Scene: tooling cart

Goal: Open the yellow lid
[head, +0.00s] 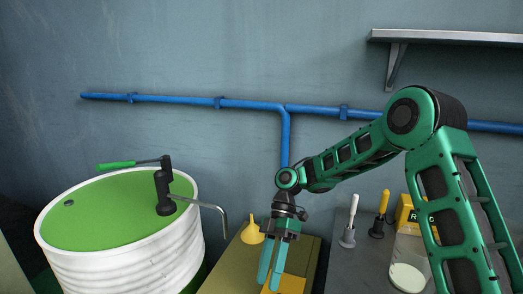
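A yellow-orange flat piece (292,285), possibly the yellow lid, shows at the bottom edge of the head view, on an olive-yellow surface (228,272). Most of it is cut off by the frame or hidden behind my gripper, so I cannot tell whether it is shut. My gripper (268,285) points down in front of it, with two teal fingers a little apart and nothing seen between them. I cannot tell whether the fingertips touch the surface.
A white drum (130,262) with a green top, a pump and a bent spout (213,207) stands at left. A yellow funnel (252,234) is left of my gripper. White-handled (352,215) and yellow-handled (381,210) tools and a clear container (407,265) stand right. A shelf (450,37) juts above.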

